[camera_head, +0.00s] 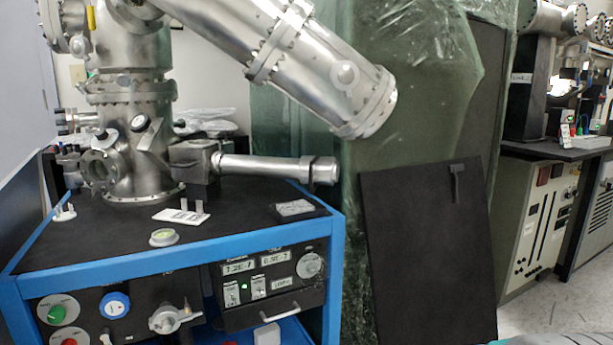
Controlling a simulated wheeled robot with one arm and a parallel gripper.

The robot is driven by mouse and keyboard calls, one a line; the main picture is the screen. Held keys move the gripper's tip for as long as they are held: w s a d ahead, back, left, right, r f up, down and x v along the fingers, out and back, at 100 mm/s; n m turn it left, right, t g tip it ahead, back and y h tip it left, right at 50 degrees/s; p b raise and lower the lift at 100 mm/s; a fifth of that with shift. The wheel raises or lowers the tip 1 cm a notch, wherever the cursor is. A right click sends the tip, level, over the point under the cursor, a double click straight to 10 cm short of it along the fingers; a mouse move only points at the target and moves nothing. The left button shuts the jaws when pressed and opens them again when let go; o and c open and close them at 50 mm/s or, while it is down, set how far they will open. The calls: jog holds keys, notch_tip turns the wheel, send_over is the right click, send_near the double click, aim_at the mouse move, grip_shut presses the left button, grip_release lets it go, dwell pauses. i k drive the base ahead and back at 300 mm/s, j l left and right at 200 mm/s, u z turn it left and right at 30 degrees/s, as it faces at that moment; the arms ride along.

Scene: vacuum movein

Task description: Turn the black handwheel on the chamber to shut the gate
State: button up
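The steel chamber (128,150) stands on the black top of a blue-framed cart at the left. A small round part with a dark rim and pale face (139,123) sits on its front side; I cannot tell whether this is the handwheel. No black handwheel can be clearly made out. A horizontal steel tube (265,168) runs right from a grey block (193,160) beside the chamber. The gate and its state cannot be seen. My gripper is not in view.
The cart's blue front rail (180,258) edges the tabletop, with knobs and a control panel (268,285) below. A large steel cylinder (325,85) slants overhead. A dark board (425,250) leans at a green plastic-wrapped block (410,90). Bare floor (545,300) shows at lower right.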

aim_at(140, 123)
jog(key=u, duration=1.4)
